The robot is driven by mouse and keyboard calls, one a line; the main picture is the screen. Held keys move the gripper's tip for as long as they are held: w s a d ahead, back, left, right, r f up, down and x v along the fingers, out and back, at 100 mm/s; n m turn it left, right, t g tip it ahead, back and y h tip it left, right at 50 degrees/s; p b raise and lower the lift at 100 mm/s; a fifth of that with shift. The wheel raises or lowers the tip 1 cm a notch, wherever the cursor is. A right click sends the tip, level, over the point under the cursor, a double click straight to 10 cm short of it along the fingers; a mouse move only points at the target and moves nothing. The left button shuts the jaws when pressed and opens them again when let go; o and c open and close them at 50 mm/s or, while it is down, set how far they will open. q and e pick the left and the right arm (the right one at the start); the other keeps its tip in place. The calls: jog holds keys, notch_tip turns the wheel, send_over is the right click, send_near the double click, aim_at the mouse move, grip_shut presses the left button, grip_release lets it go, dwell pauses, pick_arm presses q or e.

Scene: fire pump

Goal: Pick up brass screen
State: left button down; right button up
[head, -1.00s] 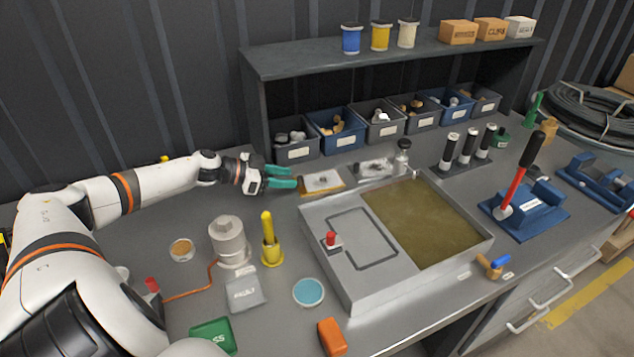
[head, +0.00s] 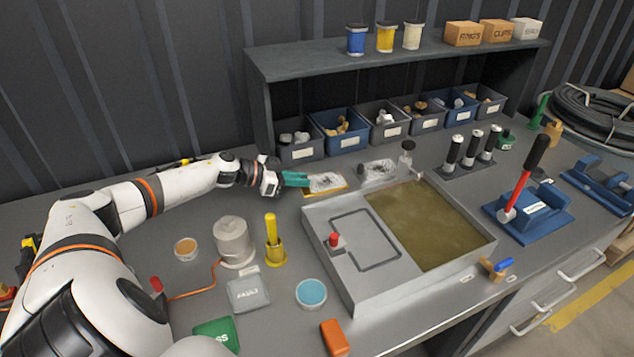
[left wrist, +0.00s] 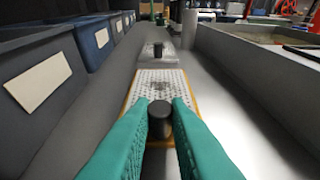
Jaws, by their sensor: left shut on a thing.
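The brass screen (head: 328,190) is a pale perforated plate with a brass-yellow border, lying on the bench behind the grey tank. The left wrist view shows its perforated face (left wrist: 152,86) and a dark round knob (left wrist: 160,121) standing on it. My left gripper (head: 300,179) has teal fingers, which are shut on that knob from both sides. In the left wrist view the fingers (left wrist: 160,115) hide part of the plate's near end. No gap between plate and bench can be made out. My right gripper is in neither view.
A second, grey plate (head: 378,171) with a knob lies just beyond the screen. Parts bins (head: 337,128) line the shelf side. The grey tank (head: 345,282) with murky liquid is on the other side. A yellow tool in a holder (head: 273,240) stands nearer.

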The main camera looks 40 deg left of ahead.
pick_arm(q)
jog(key=shift+r, duration=0.1)
jog(key=shift+d+r, duration=0.15)
jog(key=shift+r, duration=0.35)
notch_tip(320, 180, up, 10)
jog(key=r, duration=0.1)
jog(key=s+d+b, duration=0.1)
jog(key=s+d, duration=0.3)
jog(key=d, duration=0.4)
jog(key=s+d+b, duration=0.1)
jog(key=s+d, duration=0.4)
jog(key=d, duration=0.4)
jog(key=shift+d+f+b, duration=0.25)
jog(key=shift+f+b, duration=0.05)
jog(key=shift+f, duration=0.05)
jog(key=shift+s, duration=0.1)
